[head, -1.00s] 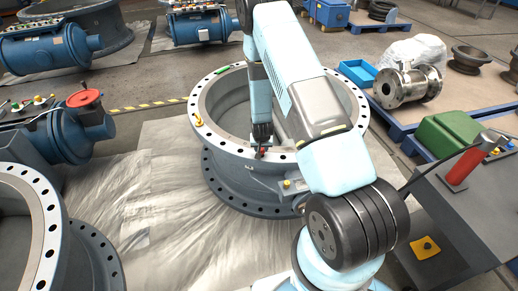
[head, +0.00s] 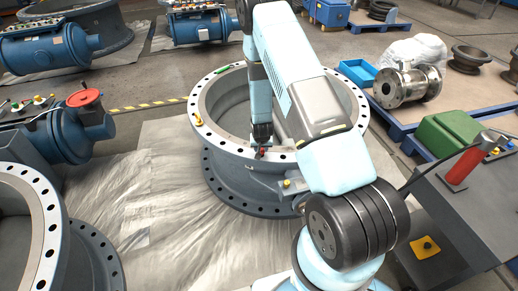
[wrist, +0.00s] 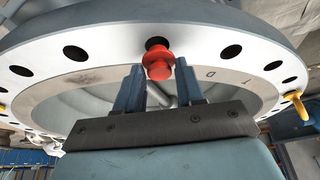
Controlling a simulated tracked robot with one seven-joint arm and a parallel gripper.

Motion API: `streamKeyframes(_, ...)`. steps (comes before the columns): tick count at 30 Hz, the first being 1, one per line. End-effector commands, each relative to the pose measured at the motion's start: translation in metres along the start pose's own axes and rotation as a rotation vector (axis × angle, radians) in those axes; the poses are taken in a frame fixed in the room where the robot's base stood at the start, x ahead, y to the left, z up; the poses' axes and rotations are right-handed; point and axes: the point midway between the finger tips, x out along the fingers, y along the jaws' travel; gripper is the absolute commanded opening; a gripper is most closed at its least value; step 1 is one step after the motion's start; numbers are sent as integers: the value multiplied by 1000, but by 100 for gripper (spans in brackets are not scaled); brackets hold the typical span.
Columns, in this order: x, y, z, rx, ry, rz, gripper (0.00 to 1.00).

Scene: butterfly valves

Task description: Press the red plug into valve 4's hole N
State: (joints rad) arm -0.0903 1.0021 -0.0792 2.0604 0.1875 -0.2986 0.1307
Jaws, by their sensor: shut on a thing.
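The red plug (wrist: 158,62) is between the fingertips of my gripper (wrist: 158,72), which is shut on it. In the wrist view the plug overlaps the near edge of a dark hole (wrist: 154,43) in the pale flange. I cannot tell whether its tip has entered the hole. In the head view the red plug (head: 261,152) is at the near rim of the large grey valve body (head: 225,172), under my gripper (head: 262,145). I see no valve number or hole letter N; faint letters mark the flange to the right of the plug.
A yellow plug (head: 198,120) and a green plug (head: 222,70) stand on the same flange. Another flanged ring (head: 45,215) is at the lower left. A blue valve with a red handwheel (head: 84,98) stands left.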

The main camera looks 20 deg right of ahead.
Motion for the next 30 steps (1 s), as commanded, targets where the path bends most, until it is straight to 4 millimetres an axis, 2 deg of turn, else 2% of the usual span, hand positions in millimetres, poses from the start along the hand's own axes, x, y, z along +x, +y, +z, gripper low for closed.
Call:
streamKeyframes(18,11,0,4,0,1,0,7)
streamKeyframes(30,12,0,5,1,0,0,7)
